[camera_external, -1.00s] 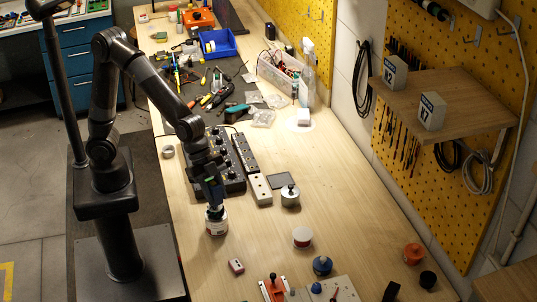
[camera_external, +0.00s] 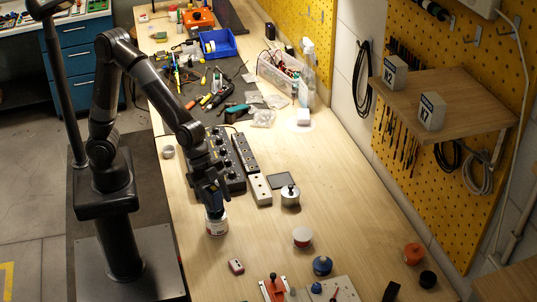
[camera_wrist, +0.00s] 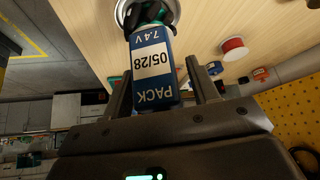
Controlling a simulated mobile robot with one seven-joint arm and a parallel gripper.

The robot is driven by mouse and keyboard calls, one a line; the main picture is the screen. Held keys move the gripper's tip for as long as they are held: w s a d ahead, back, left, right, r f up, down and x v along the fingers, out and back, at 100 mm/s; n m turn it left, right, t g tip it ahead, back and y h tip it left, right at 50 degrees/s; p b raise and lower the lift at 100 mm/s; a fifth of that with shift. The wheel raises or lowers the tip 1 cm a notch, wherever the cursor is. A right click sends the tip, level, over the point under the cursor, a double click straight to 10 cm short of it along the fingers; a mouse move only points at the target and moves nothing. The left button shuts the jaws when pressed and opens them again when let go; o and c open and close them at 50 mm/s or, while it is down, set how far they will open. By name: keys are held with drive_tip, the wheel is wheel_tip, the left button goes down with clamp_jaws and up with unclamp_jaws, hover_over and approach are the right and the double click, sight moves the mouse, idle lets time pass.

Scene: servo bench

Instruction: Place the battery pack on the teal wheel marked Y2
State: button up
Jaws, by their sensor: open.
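The battery pack (camera_wrist: 152,65), a blue block with a white label reading PACK, 05/28 and 7.4 V, stands between my fingers in the wrist view. My gripper (camera_wrist: 158,82) is open, with a finger on either side of the pack. The pack's far end meets a dark greenish part on a round, pale-rimmed base (camera_wrist: 124,14). No Y2 mark is readable, so I cannot tell whether the greenish part is the teal wheel.
A black knob box (camera_external: 232,172) is close behind my gripper.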

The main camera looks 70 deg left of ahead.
drive_tip(key=shift+r, duration=0.1)
drive_tip(key=v, duration=1.2)
drive_tip(key=a+n+t+y, duration=0.35)
drive_tip(key=a+n, duration=0.25)
drive_tip(key=a, duration=1.5)
drive_tip(key=s+a+f+n+y, duration=0.1)
drive_tip(key=s+a+n, duration=0.2)
drive_tip(key=a, duration=0.6)
drive_tip(key=s+a+f+n+y, duration=0.1)
drive_tip(key=s+a+n, duration=0.3)
drive_tip(key=a, duration=0.5)
drive_tip(key=shift+s+f, duration=0.2)
drive_tip(key=shift+f, duration=0.25)
